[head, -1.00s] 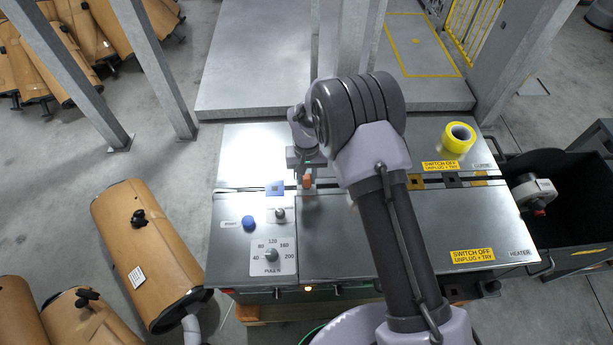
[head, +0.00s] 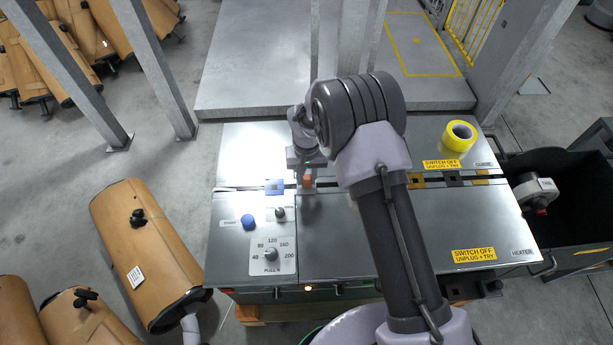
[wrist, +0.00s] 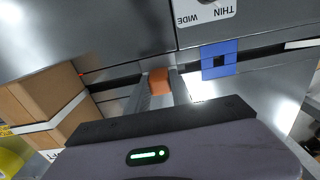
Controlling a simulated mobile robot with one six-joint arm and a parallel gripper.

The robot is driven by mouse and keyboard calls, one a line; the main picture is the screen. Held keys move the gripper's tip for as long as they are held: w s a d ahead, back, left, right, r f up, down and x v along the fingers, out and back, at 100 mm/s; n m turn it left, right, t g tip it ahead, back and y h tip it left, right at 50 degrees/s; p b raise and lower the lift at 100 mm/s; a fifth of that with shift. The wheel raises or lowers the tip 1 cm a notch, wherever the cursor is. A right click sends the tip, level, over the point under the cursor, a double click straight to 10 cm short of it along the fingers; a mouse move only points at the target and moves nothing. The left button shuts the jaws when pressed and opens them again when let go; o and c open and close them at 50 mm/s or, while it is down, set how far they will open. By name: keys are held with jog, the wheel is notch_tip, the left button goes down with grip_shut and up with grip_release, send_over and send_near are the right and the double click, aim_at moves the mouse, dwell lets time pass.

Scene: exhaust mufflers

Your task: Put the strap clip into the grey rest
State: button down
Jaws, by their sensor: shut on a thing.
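The strap clip, a small orange block (wrist: 158,82), sits between the two grey fingers of my gripper (wrist: 161,88) in the wrist view. The fingers are shut on it. In the head view my gripper (head: 307,184) is over the left part of the bench's dark slot, with the orange clip (head: 308,179) at its tips, just right of the blue rest. My arm hides the middle of the slot.
A blue rest (head: 275,187) lies on the slot, also in the wrist view (wrist: 218,60). A strapped cardboard box (wrist: 45,105) stands beyond my gripper. A yellow tape roll (head: 460,136) is at the back right. A knob (head: 271,254) and blue button (head: 248,222) rise from the left panel.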

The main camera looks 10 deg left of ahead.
jog(key=c, duration=1.1)
grip_release()
jog(key=shift+o, duration=0.2)
notch_tip(320, 180, up, 17)
jog(key=p, duration=0.5)
jog(key=shift+r+p, duration=0.2)
jog(key=shift+p, duration=0.15)
